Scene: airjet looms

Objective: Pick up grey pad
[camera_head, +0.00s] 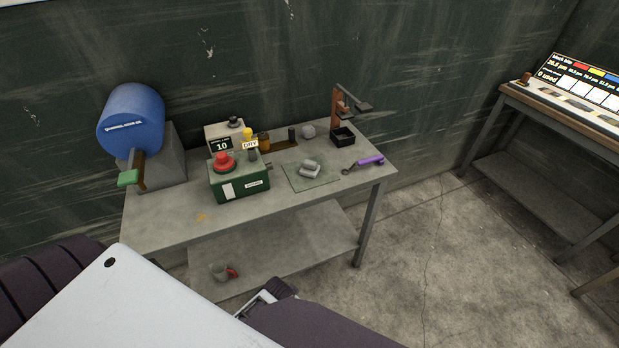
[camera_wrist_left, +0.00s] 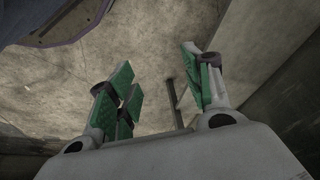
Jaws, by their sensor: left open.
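In the head view a small grey pad-like piece (camera_head: 310,167) lies on a thin grey-green mat (camera_head: 300,184) on the workbench. It seems made of two light grey parts; its exact shape is too small to tell. A rounder grey lump (camera_head: 309,131) sits farther back, and I cannot tell for certain which is the grey pad. My left gripper (camera_wrist_left: 158,70) shows in the left wrist view with green-padded fingers spread and nothing between them. Concrete floor is beyond it, and neither grey piece is in that view.
The workbench (camera_head: 165,212) holds a blue drum (camera_head: 132,118), a green box with a red button (camera_head: 240,183), a black tray (camera_head: 343,138) and a purple-handled tool (camera_head: 369,161). Open floor lies right of the bench, before another table (camera_head: 540,108).

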